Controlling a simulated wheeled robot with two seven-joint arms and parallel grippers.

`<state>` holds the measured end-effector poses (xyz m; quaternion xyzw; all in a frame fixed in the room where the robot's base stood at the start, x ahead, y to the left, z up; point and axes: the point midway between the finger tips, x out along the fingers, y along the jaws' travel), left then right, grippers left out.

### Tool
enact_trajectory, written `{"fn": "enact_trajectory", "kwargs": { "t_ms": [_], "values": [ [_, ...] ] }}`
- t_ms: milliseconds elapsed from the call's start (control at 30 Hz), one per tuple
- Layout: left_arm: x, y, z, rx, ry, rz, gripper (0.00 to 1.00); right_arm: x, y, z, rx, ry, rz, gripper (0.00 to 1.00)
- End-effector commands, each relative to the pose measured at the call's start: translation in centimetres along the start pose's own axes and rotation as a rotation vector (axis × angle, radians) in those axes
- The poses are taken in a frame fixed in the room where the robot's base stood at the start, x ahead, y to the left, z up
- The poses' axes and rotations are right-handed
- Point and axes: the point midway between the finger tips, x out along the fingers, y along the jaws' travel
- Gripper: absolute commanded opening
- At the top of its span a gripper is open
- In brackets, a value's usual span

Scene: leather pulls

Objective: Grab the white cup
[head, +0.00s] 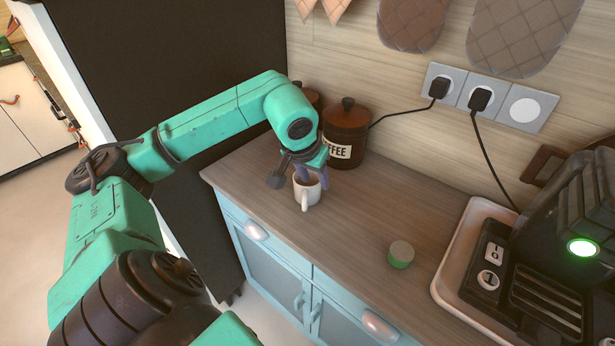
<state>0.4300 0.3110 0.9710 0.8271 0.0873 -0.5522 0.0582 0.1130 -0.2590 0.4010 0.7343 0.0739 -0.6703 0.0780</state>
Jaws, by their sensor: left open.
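The white cup (307,193) stands upright on the wooden counter near its front left part, with its handle facing the front. My left gripper (312,178) is over the cup, pointing down. Its fingers reach to the cup's rim, and one finger shows at the cup's right side. The jaws are open. The gripper hides part of the rim, and I cannot tell whether a finger touches the cup. My right gripper is not in view.
A brown coffee canister (345,133) stands close behind the cup. A small green-sided round container (400,254) sits on the wooden counter (350,217). A black machine (545,285) in a pale tray (447,268) is at the right.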

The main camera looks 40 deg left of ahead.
Motion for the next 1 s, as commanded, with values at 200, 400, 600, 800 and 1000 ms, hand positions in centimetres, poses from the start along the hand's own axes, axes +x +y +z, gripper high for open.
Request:
{"fn": "enact_trajectory", "kwargs": {
  "t_ms": [200, 400, 600, 800, 1000],
  "values": [
    [3.7, 0.1, -0.2, -0.001, -0.003, 0.002, 0.49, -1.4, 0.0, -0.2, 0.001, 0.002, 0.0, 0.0],
    [4.2, 0.1, -0.2, 0.0, 0.0, 0.0, 0.49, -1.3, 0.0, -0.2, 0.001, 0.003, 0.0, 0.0],
    [4.2, 0.1, -0.2, 0.0, 0.0, 0.0, 0.0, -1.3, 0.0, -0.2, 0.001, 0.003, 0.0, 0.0],
    [4.2, 0.1, -0.2, 0.0, -0.001, 0.001, 0.0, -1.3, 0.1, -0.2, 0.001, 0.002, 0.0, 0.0],
    [4.2, 0.1, -0.1, 0.0, -0.002, 0.001, 0.0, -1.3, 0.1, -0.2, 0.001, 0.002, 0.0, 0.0]
  ]
}}
